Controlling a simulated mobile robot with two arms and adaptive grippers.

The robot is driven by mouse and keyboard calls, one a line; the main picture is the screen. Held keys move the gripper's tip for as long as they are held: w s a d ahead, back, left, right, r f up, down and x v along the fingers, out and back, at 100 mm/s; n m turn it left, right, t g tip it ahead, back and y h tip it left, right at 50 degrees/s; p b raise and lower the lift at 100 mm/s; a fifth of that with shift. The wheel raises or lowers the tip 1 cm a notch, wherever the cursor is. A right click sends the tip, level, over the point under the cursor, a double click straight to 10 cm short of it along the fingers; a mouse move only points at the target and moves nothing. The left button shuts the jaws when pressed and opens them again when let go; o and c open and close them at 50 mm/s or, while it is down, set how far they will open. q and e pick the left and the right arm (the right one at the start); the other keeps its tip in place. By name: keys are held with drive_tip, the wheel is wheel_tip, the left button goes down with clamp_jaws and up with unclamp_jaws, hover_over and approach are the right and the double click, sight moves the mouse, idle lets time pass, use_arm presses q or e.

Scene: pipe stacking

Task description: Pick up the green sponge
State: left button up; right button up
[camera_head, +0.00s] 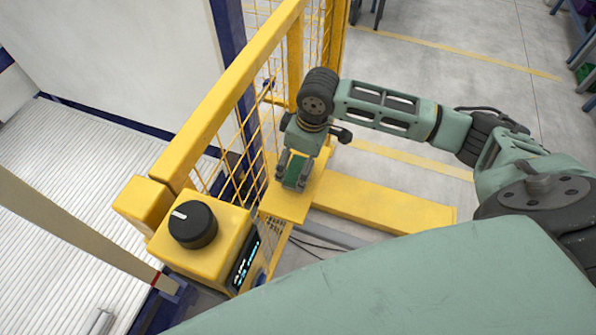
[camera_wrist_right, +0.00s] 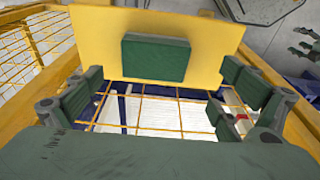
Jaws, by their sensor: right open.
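The green sponge (camera_head: 295,169) is a flat rectangular block on a small yellow shelf (camera_head: 284,206) beside the mesh fence. In the right wrist view the sponge (camera_wrist_right: 157,59) lies flat on the yellow plate (camera_wrist_right: 215,40), ahead of the fingers and between them sideways. My right gripper (camera_head: 293,171) is over the shelf, pointing down at the sponge. Its two fingers (camera_wrist_right: 163,88) are spread wider than the sponge, with space on both sides, and hold nothing. In the head view the fingers partly cover the sponge. My left gripper does not clearly show.
A yellow fence rail (camera_head: 232,95) with wire mesh runs close beside the right gripper. A yellow box with a black knob (camera_head: 193,224) stands at the near end of the fence. A yellow beam (camera_head: 385,203) lies right of the shelf. Grey floor (camera_head: 440,95) is open beyond the arm.

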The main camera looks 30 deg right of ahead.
sight(298, 169)
drive_tip(key=f+p, duration=0.1)
drive_tip(key=f, duration=0.1)
drive_tip(key=w+f, duration=0.1)
drive_tip(key=f, duration=0.2)
drive_tip(key=shift+f+p, duration=0.2)
drive_tip(key=shift+p, duration=0.15)
drive_tip(key=shift+w+f, duration=0.1)
drive_tip(key=shift+f, duration=0.15)
drive_tip(key=shift+c, duration=0.5)
drive_tip(key=c, duration=1)
drive_tip(key=shift+r, duration=0.1)
